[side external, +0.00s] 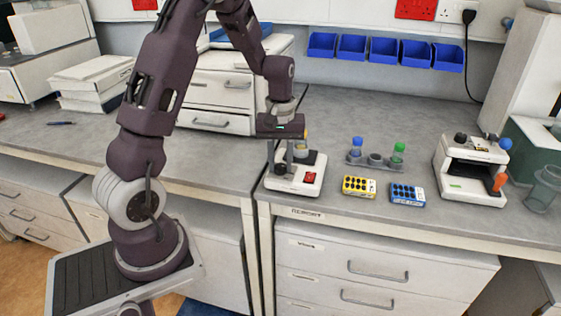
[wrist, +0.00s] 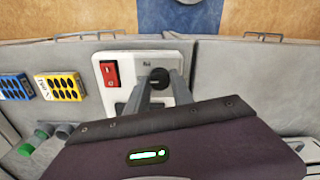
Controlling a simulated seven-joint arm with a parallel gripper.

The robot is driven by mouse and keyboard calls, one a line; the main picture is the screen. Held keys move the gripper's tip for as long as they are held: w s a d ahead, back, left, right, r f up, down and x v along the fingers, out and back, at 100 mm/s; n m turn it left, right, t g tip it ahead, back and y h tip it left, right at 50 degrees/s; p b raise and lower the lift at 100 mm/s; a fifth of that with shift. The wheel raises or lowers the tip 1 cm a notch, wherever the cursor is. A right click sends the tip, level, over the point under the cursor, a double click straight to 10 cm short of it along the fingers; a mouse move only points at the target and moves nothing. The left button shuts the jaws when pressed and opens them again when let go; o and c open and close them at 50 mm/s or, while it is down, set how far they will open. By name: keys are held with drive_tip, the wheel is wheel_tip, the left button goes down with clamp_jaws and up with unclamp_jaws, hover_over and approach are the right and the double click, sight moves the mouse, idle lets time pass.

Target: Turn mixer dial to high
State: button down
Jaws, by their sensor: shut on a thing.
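The mixer (side external: 296,188) is a white box near the front edge of the bench, with a red rocker switch (side external: 310,177) and a black round dial (side external: 281,169) on top. In the wrist view, the mixer (wrist: 132,64) has the red switch (wrist: 109,73) to the left of the dial (wrist: 160,75). My gripper (wrist: 160,82) points down with its two grey fingers on either side of the dial, shut on it. The fingers hide part of the dial, so its setting cannot be read. In the side view my gripper (side external: 281,161) is over the dial.
A yellow tablet pack (side external: 359,187) and a blue one (side external: 407,194) lie right of the mixer. Behind them a rack (side external: 375,160) holds blue- and green-capped vials. A white press-like device (side external: 470,170) stands farther right. The bench left of the mixer is clear.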

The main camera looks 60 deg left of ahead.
drive_tip(key=m, duration=0.4)
drive_tip(key=shift+m, duration=2.5)
drive_tip(key=c, duration=1.1)
unclamp_jaws()
drive_tip(key=shift+r, duration=0.1)
